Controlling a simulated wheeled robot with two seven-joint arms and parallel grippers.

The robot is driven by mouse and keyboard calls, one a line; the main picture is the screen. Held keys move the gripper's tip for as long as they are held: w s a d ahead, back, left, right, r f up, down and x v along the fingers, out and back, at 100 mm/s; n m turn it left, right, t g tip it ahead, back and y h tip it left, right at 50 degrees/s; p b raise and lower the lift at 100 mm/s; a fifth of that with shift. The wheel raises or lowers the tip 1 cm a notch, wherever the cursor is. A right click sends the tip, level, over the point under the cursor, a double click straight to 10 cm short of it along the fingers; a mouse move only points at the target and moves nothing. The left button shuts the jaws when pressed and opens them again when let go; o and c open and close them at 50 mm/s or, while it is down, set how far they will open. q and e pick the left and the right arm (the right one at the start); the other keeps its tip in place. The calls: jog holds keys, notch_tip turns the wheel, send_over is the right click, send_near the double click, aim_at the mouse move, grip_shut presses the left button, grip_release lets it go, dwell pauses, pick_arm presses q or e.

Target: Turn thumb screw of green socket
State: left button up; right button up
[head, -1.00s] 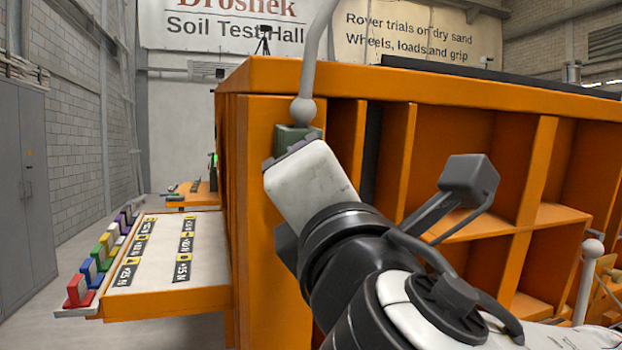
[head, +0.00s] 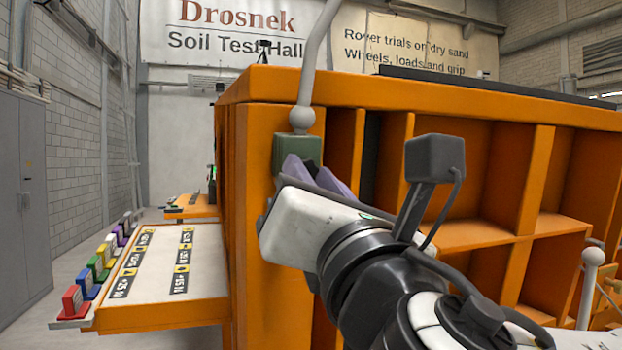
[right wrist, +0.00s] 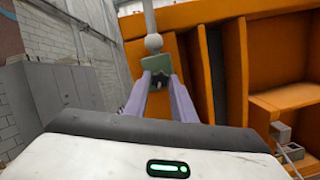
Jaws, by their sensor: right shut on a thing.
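The green socket (head: 290,152) is fixed to the orange corner post, with a grey rod and ball standing up from its top. The socket also shows in the right wrist view (right wrist: 153,62), straight ahead of my fingers. My right gripper (head: 312,170) has its purple fingers at the front of the socket. In the right wrist view the fingertips (right wrist: 157,76) close in on a small dark thumb screw (right wrist: 156,75) below the ball. The screw is mostly hidden between the fingers. My left gripper is not in view.
The orange sandbed frame (head: 450,105) fills the right side with open compartments. A side shelf (head: 165,315) at left holds several coloured weights (head: 72,302) along its outer edge. A pale rod with a ball (head: 594,258) stands at right. The floor at left is clear.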

dwell(0.4)
jog(key=o, duration=1)
jog(key=b+v, duration=0.2)
jog(key=v, duration=0.8)
jog(key=shift+s, duration=0.1)
jog(key=shift+f, duration=0.15)
